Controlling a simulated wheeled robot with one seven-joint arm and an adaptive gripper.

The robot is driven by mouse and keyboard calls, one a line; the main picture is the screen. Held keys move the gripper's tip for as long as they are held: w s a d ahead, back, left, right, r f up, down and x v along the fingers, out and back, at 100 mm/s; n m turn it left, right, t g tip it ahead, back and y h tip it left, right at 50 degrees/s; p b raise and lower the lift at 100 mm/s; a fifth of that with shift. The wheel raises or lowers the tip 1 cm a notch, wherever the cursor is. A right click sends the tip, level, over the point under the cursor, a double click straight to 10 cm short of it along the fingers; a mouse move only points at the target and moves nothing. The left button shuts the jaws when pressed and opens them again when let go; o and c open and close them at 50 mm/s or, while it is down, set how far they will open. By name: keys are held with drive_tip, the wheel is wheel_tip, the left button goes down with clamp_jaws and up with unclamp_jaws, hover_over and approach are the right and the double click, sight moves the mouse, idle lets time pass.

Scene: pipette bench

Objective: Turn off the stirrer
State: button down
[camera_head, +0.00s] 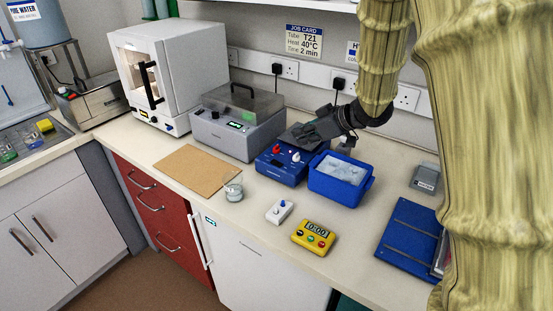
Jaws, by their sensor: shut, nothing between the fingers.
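The stirrer (279,171) appears to be the blue box on the bench, between the grey lidded bath and the blue ice tub. Its front has a red knob (276,149), a white-and-blue knob (296,157) and a small display. The knob settings are too small to read. My gripper (292,138) is dark and reaches in from the right, over the stirrer's top and just behind the knobs. It is shut and looks empty. It hides much of the stirrer's top; I cannot tell whether it touches it.
The blue ice tub (340,180) stands close on the right, and the grey bath (236,123) on the left. A glass beaker (234,191), a white switch box (279,211) and a yellow timer (314,236) stand in front. A brown board (197,170) lies to the left.

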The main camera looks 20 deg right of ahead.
drive_tip(key=shift+a+r+b, duration=0.25)
drive_tip(key=shift+r+b, duration=0.05)
idle(0.4)
drive_tip(key=p, duration=0.2)
hover_over(277, 163)
drive_tip(key=f, duration=0.5)
drive_tip(key=shift+s+d+f, duration=0.25)
drive_tip(key=shift+s+f, duration=0.15)
drive_tip(key=f, duration=0.2)
drive_tip(key=shift+w+a+f, duration=0.25)
drive_tip(key=shift+w+f, duration=0.05)
drive_tip(key=shift+f, duration=0.05)
drive_tip(key=shift+w+f, duration=0.1)
drive_tip(key=shift+f, duration=0.75)
drive_tip(key=shift+p, duration=0.35)
